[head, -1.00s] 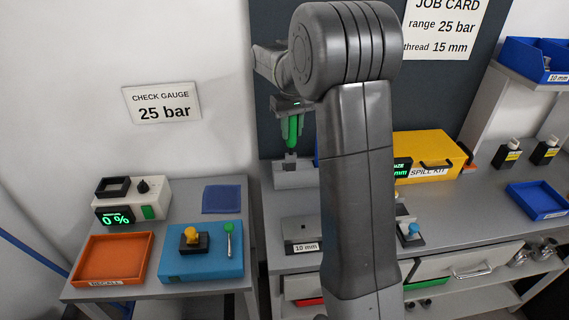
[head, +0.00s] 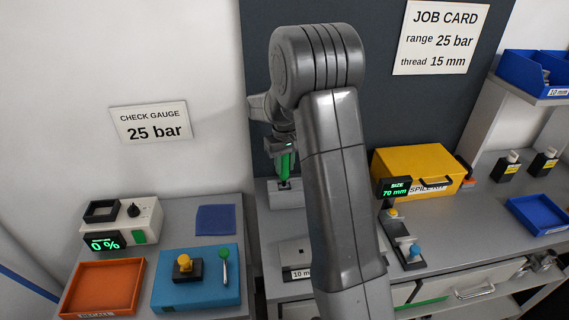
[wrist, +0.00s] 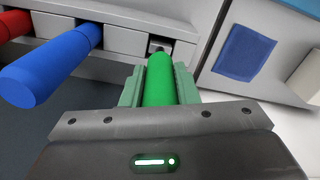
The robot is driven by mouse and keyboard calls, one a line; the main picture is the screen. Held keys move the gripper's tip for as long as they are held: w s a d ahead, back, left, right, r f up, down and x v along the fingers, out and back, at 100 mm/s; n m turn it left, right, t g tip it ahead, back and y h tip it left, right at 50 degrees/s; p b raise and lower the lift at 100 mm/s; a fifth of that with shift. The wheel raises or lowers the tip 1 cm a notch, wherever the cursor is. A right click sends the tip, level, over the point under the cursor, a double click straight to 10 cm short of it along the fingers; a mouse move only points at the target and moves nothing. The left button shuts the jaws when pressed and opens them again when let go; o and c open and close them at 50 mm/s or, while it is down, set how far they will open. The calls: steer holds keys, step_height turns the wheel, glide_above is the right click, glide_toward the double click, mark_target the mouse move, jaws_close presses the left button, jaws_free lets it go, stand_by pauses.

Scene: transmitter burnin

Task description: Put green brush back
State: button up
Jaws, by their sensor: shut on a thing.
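My gripper (head: 285,158) is shut on the green brush (head: 286,168), which hangs upright just above a grey brush rack (head: 288,200) in the head view. In the wrist view the green brush (wrist: 160,82) lies between my two jaws (wrist: 160,92). Its far end is close to a small dark slot (wrist: 159,47) in the rack (wrist: 126,41). I cannot tell whether its tip is inside the slot. A blue brush (wrist: 45,70) and a red brush (wrist: 14,24) stand in other slots. My arm hides part of the rack in the head view.
A yellow spill kit (head: 413,168) and a size display (head: 395,188) stand right of my arm. A blue case (head: 205,293), an orange tray (head: 110,276) and a gauge unit (head: 140,220) are on the left bench. A dark blue mat (head: 215,220) lies behind the case.

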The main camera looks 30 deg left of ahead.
steer(key=shift+f, duration=0.2)
steer(key=shift+f, duration=0.25)
steer(key=o, duration=1)
steer(key=shift+r, duration=0.1)
steer(key=shift+c, duration=0.2)
steer(key=shift+r, duration=0.1)
step_height(320, 180, up, 12)
steer(key=shift+d+r+b, duration=0.1)
steer(key=shift+b, duration=0.85)
